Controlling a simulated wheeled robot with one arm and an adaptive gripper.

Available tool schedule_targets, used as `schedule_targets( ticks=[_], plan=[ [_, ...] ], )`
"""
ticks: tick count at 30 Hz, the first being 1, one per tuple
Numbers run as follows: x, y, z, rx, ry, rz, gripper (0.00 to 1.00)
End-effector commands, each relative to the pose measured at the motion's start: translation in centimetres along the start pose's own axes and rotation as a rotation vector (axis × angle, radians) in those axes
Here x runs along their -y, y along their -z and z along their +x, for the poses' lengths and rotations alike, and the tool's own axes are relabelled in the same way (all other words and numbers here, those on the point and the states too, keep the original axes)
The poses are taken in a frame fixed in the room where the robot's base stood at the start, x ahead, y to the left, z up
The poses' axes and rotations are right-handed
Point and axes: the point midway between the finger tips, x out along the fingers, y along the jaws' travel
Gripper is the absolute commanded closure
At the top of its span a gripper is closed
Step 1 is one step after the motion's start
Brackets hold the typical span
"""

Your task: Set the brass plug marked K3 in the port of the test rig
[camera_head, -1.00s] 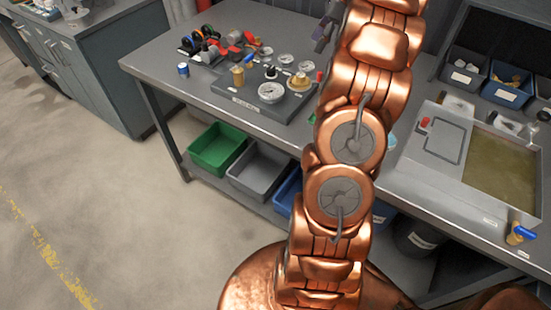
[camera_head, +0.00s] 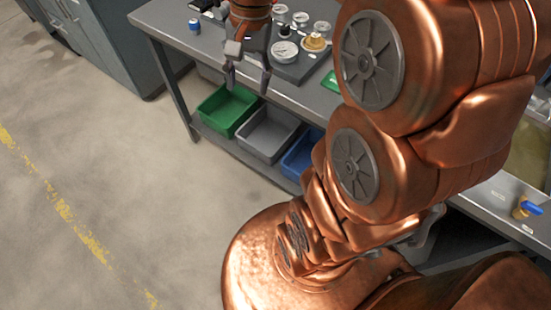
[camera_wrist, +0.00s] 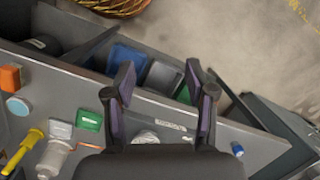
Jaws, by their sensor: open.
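My gripper (camera_head: 247,88) is open and empty, pointing down by the front edge of the workbench. In the wrist view its two fingers (camera_wrist: 160,72) stand apart with nothing between them. A dark plate, likely the test rig (camera_head: 289,70), lies on the bench just right of my gripper. It carries a round gauge (camera_head: 284,51) and a brass fitting (camera_head: 314,42). In the wrist view the gauge (camera_wrist: 145,137) and a pale label (camera_wrist: 171,124) show between the fingers. I cannot make out a K3 mark or the port.
Green (camera_head: 227,110), grey (camera_head: 267,133) and blue (camera_head: 301,155) bins sit on the shelf below the bench. A blue can (camera_head: 194,26) stands on the bench at left. A valve with a blue handle (camera_head: 526,208) is at far right. Floor at left is clear.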

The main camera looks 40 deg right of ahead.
Motion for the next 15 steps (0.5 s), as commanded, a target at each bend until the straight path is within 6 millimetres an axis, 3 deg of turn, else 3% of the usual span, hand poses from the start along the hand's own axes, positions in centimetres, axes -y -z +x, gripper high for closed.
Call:
schedule_targets(
  ticks=[1,6,12,15],
  plan=[
    [-0.3,-1.9,0.7,-0.001,-0.02,-0.075,0.45],
    [-2.4,-7.1,3.4,-0.005,-0.089,-0.334,0.45],
    [-5.8,-11.6,6.5,0.002,-0.162,-0.603,0.45],
    [-7.0,-12.8,7.5,0.001,-0.183,-0.696,0.45]
  ],
)
